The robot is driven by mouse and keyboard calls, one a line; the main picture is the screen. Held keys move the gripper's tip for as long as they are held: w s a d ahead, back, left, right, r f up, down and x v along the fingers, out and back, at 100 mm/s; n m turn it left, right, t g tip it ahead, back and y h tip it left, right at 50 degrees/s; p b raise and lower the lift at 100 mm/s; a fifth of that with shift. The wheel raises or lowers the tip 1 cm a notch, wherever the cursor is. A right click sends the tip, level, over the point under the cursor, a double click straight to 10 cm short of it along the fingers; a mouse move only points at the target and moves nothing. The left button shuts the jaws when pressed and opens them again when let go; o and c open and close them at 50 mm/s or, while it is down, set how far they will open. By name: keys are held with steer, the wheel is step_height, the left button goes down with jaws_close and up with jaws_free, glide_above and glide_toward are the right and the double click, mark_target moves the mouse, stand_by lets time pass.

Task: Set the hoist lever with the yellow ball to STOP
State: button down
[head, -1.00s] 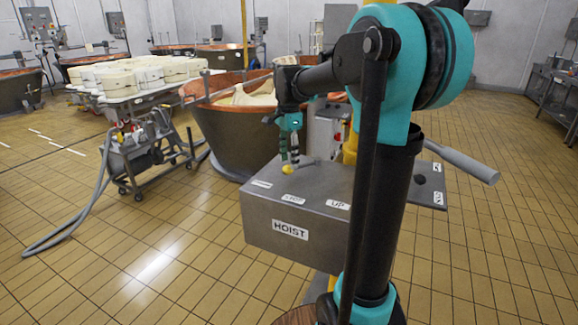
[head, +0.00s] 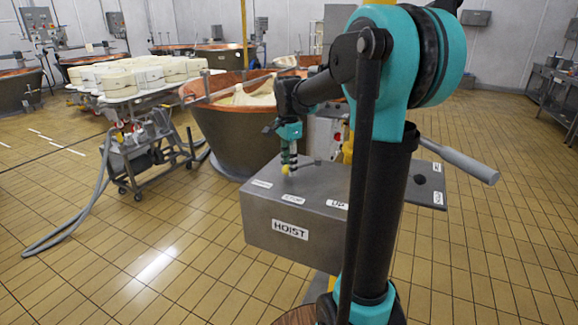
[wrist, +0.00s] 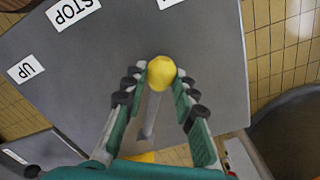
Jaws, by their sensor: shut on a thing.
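The hoist lever's yellow ball (head: 286,169) is above the left part of the grey box top, and it also shows in the wrist view (wrist: 160,72). Its grey stem (wrist: 150,115) runs back between my fingers. The lever points toward the leftmost label (head: 262,184), too small to read and cut off in the wrist view. The STOP label (head: 293,199) is in the middle, to the right of the ball; it also shows in the wrist view (wrist: 73,12). The UP label (head: 338,204) is farther right. My gripper (head: 288,164) points down and is shut on the ball.
A copper vat (head: 225,130) stands behind, and a cart with white moulds (head: 120,85) at left. The space above the box's front is clear.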

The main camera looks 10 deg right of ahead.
steer(key=shift+s, duration=0.1)
stand_by(0.3)
steer(key=shift+s+d+n, duration=0.4)
steer(key=shift+s+n, duration=0.3)
steer(key=shift+n, duration=0.1)
steer(key=shift+s+d+n, duration=0.35)
steer(key=shift+s+n, duration=0.3)
steer(key=shift+n, duration=0.15)
steer(key=shift+s+d+n, duration=1.3)
steer(key=shift+n, duration=0.6)
steer(key=c, duration=1.2)
jaws_free()
step_height(320, 180, up, 12)
steer(key=shift+a, duration=0.1)
